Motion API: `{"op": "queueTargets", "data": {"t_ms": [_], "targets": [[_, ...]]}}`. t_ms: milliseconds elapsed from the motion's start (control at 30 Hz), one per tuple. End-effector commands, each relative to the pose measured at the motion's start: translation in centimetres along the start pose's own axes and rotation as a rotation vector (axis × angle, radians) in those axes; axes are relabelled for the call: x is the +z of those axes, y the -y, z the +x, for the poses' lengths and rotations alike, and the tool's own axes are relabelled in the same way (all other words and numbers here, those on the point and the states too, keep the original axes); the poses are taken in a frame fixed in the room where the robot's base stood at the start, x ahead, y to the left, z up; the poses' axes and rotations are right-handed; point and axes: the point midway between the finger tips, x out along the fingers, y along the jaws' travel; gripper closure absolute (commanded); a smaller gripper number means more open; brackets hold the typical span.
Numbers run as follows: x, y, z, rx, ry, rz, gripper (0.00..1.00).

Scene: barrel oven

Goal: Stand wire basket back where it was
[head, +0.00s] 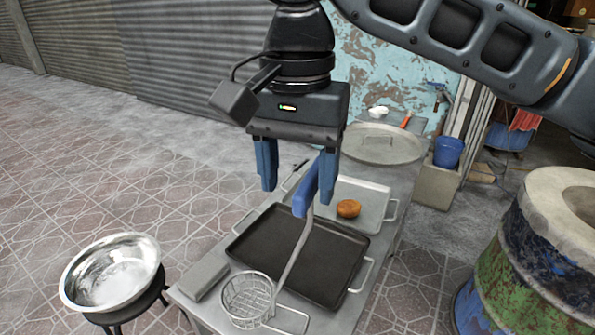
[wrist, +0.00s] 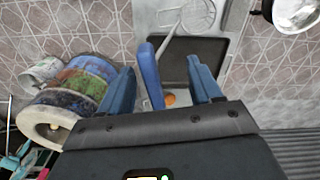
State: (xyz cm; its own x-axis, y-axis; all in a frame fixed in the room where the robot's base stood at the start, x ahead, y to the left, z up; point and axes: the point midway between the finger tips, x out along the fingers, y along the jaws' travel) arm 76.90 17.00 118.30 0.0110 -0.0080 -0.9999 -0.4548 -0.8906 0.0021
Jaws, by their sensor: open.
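The wire basket (head: 247,297) stands at the near end of the metal table (head: 205,312). Its long rod slants up to the right and ends in a blue handle (head: 306,192). My gripper (head: 296,190) is open above the table and points down. The handle's upper part lies between the two blue fingers, close to the right finger in the head view. In the wrist view the handle (wrist: 150,75) is between the fingers (wrist: 163,76), nearer the left one. Whether it touches a finger I cannot tell. The basket shows faintly at the top of the wrist view (wrist: 192,14).
A dark tray (head: 300,257) lies beside the basket. Behind it is a light tray (head: 372,208) with a round brown bun (head: 348,208), then a round lid (head: 385,143). A steel bowl (head: 112,270) stands left; the barrel oven (head: 530,255) stands right.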

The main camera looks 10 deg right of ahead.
Motion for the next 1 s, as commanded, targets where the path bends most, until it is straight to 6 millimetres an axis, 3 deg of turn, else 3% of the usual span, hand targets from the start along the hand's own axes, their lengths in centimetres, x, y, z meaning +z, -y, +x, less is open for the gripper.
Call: {"op": "queueTargets", "data": {"t_ms": [1000], "targets": [[0.0,0.0,-4.5,0.0,0.0,0.0,0.36]]}}
